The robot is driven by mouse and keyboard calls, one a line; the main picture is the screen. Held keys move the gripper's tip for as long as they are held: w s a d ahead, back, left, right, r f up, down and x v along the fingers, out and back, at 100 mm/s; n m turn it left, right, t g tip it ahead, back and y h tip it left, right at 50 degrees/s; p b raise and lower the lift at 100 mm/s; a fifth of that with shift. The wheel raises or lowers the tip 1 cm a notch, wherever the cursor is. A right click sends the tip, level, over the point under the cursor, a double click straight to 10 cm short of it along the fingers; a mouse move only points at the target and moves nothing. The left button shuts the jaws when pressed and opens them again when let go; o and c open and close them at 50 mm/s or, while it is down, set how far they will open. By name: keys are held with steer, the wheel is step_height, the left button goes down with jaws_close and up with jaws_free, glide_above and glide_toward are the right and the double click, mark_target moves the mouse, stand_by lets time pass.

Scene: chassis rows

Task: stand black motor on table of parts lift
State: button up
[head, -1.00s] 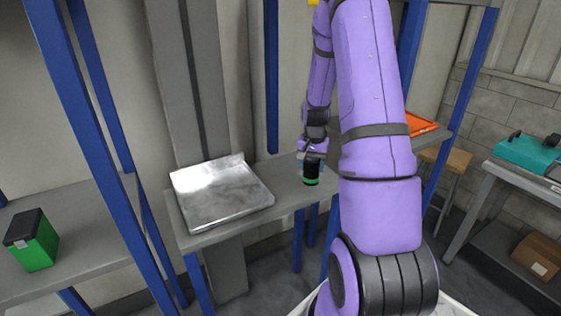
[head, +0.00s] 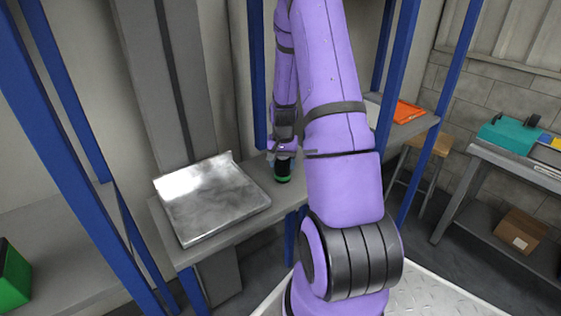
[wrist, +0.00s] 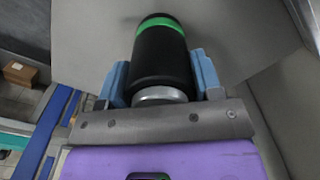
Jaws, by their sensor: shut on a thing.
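The black motor (head: 283,170) has a green band near its lower end and hangs roughly upright below my gripper (head: 283,152). In the wrist view the blue jaws are shut on both sides of the motor (wrist: 160,68), with its green-banded end pointing away from me. A bright metal platform (head: 210,196), which looks like the table of the parts lift, lies left of the motor in front of a grey column. Its top is bare. The motor is just right of this platform, over or in front of the grey shelf; I cannot tell whether it touches the shelf.
Blue uprights (head: 80,150) stand left and right of my arm. A green box (head: 12,276) sits on the left shelf. An orange tray (head: 404,112) lies on the shelf at right. A bench with a teal case (head: 508,136) and a wooden stool (head: 428,148) stand farther right.

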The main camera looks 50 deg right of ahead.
steer(key=shift+f, duration=0.1)
steer(key=o, duration=1.5)
steer(key=shift+o, duration=0.2)
step_height(320, 180, up, 12)
steer(key=shift+r, duration=0.15)
steer(key=s+a+r+n+t, duration=0.25)
steer(key=a+r+n, duration=0.25)
steer(key=a+r, duration=1.15)
steer(key=s+a+r+n+t, duration=0.1)
steer(key=s+a+r+n, duration=0.2)
steer(key=s+a, duration=0.4)
steer(key=s+a+r+n+t, duration=0.1)
steer(key=s+a+r+n, duration=0.2)
steer(key=s+a, duration=0.4)
steer(key=shift+s+a+r+n+t, duration=0.2)
steer(key=shift+s+n+t, duration=0.2)
steer(key=shift+s, duration=0.45)
